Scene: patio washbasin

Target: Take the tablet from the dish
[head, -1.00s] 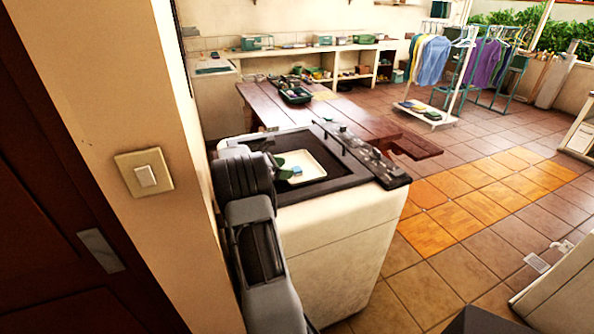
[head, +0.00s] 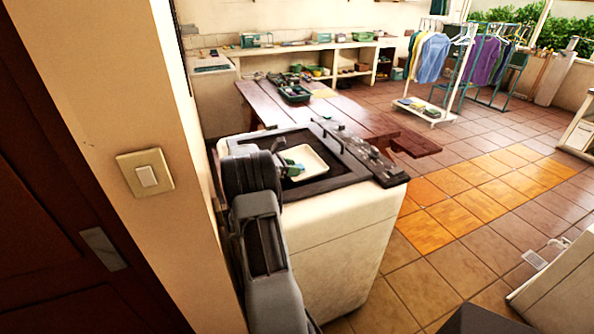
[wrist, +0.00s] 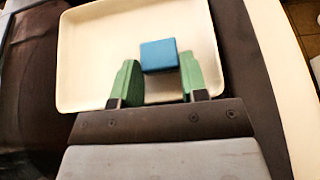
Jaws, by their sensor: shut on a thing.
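The tablet is a small blue block (wrist: 160,55), which shows in the wrist view between the tips of my green gripper fingers (wrist: 158,66). My gripper is shut on its sides. The cream, shallow rectangular dish (wrist: 82,65) lies behind and below the tablet in that view. I cannot tell whether the tablet is clear of the dish floor. In the head view, the dish (head: 313,160) sits on the dark top of a white cabinet-like unit. My gripper (head: 288,165) and the tablet (head: 294,170) are at its left side, partly hidden by my wrist.
The white unit (head: 335,235) has a dark raised strip (head: 362,158) along its right edge. A wall with a light switch (head: 146,175) stands close on the left. A wooden table (head: 345,118) with a dark tray (head: 293,94) stands behind.

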